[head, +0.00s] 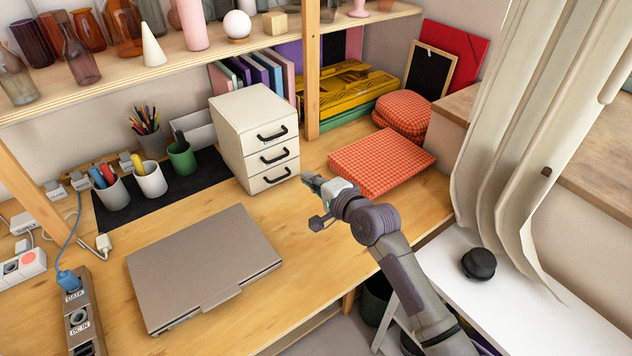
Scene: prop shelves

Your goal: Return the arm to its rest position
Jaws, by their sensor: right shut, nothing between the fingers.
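My right arm comes in from the bottom right and reaches over the front part of the wooden desk. My right gripper (311,181) is shut and empty. In the picture it lies just right of the bottom drawer of the white drawer unit (237,134); I cannot tell whether it touches the unit. The unit's three drawers with black handles look closed. My left gripper is not in view.
A closed grey laptop (203,266) lies on the desk (310,262) left of my arm. A red checkered cushion (380,160) lies right of the gripper. Cups (150,180) stand on a black mat. A wooden post (312,75) rises behind. A curtain (510,150) hangs at right.

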